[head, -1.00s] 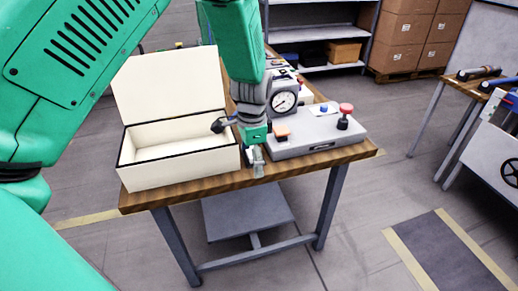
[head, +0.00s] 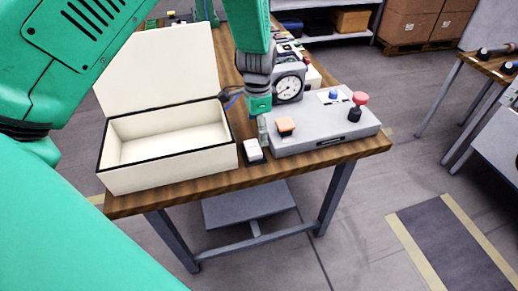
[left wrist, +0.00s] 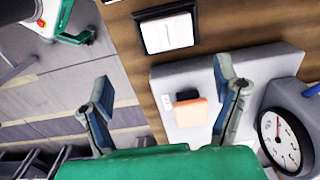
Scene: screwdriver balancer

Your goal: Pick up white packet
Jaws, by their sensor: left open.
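A small white packet (head: 252,148) with a black border or base lies on the wooden table between the cream box and the grey tester. It also shows in the left wrist view (left wrist: 167,33), near the top. My left gripper (head: 262,128) is just behind and above the packet in the head view, beside the grey tester. In the left wrist view its two fingers (left wrist: 163,80) are spread wide with nothing between them, and the packet lies beyond the tips. My right gripper is not in view.
The open cream box (head: 165,140) stands empty at the left of the table (head: 290,167). The grey tester (head: 325,128) carries a dial (head: 288,89), a red knob (head: 359,99) and an orange button (head: 286,124). The packet lies close to the table's front edge.

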